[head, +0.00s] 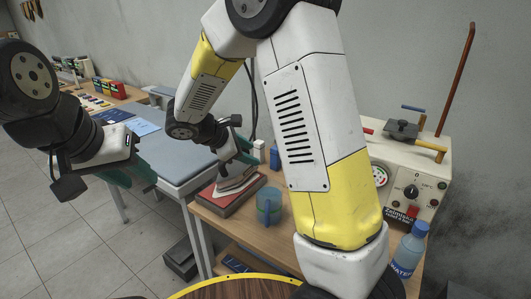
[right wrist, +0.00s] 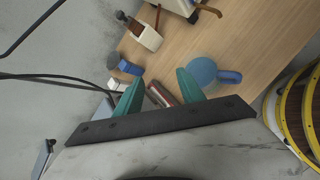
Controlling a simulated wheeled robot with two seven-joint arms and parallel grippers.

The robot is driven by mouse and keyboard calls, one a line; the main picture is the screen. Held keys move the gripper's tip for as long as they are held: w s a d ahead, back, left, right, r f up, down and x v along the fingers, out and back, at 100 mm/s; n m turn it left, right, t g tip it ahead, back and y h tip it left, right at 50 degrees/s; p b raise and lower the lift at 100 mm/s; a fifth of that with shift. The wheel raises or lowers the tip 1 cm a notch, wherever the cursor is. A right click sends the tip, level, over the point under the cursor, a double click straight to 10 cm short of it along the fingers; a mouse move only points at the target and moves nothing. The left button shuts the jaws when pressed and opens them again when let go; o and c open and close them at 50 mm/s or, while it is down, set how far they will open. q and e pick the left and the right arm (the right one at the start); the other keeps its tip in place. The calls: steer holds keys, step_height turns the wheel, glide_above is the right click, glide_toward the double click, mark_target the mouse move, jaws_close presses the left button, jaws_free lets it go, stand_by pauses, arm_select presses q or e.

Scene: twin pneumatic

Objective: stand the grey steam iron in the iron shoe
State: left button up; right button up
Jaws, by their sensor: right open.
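The grey steam iron (head: 238,184) is on a dark red, board-like rest (head: 216,206) at the left end of the wooden table. I cannot tell whether this rest is the iron shoe. My right gripper (head: 236,170) is just above the iron, fingers pointing down. In the right wrist view my right gripper (right wrist: 160,90) has its teal fingers apart, with a narrow red and grey part (right wrist: 161,95) visible between them; the rest is hidden behind the gripper. My left gripper (head: 132,177) is open and empty, left of the table, by the padded grey board.
A blue-teal mug (head: 269,206) stands just right of the iron; its handle shows in the right wrist view (right wrist: 230,77). A control box (head: 424,183) and water bottle (head: 408,252) stand further right. The grey padded board (head: 178,150) is at left. A round yellow-rimmed wooden top (head: 235,289) is in front.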

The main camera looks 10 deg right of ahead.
steer(key=s+d+r+m+g+y, duration=0.1)
steer(key=s+d+r+m+y, duration=0.25)
steer(key=s, duration=0.35)
steer(key=s+d+r+m+g+y, duration=0.1)
steer(key=s+d+r+m+y, duration=0.15)
steer(key=s+m, duration=0.3)
steer(key=s+a+r+m+t+y, duration=0.1)
steer(key=s+r+m+t+y, duration=0.2)
steer(key=s+m, duration=0.5)
step_height(320, 180, up, 2)
steer(key=s+y, duration=0.1)
steer(key=s, duration=0.1)
steer(key=shift+s+a+r+y, duration=0.25)
steer(key=shift+s+y, duration=0.05)
steer(key=shift+s, duration=0.1)
steer(key=shift+o, duration=0.4)
